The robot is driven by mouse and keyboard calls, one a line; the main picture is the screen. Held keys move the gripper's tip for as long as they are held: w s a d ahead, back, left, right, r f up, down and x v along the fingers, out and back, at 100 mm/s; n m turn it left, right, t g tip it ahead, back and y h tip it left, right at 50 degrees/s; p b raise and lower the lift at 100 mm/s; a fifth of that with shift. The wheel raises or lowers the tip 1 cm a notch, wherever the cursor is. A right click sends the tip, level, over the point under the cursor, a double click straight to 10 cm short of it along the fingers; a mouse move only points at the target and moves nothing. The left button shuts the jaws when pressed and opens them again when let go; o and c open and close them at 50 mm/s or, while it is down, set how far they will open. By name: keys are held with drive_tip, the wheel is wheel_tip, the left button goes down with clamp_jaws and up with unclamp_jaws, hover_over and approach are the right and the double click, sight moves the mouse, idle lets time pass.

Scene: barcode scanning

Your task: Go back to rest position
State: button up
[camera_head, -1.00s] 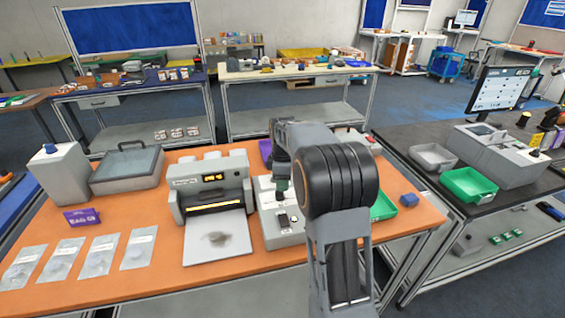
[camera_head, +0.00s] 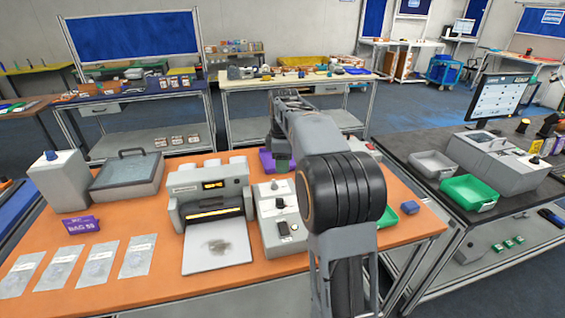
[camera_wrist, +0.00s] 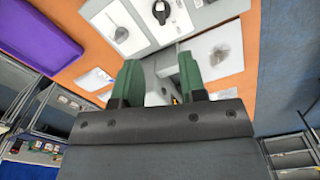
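My arm rises at the front of the orange table (camera_head: 130,270) in the head view. My gripper (camera_head: 279,163) hangs above the back of the table, near a purple tray (camera_head: 265,156) and a grey box with a dark knob (camera_head: 275,205). In the wrist view, the two green fingers of my gripper (camera_wrist: 160,80) stand apart, with no held object visible between them. The purple tray (camera_wrist: 45,35) and the knob of the grey box (camera_wrist: 160,12) also show there. In the head view, my arm hides part of the table's right side.
A grey machine (camera_head: 210,195) with a lit display stands left of my arm, its plate bearing a dark smudge. Flat clear bags (camera_head: 95,260) lie at the left front. A black side table (camera_head: 420,200) with grey and green trays is at right.

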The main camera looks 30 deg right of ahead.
idle(0.3)
drive_tip(key=s+a+f+m+t, duration=0.2)
drive_tip(key=s+a+m, duration=0.4)
drive_tip(key=s, duration=0.5)
drive_tip(key=s+a+f+m+t, duration=0.2)
drive_tip(key=s+a+f+m, duration=0.2)
drive_tip(key=s, duration=0.7)
drive_tip(key=shift+a+m, duration=0.9)
drive_tip(key=shift+d, duration=0.15)
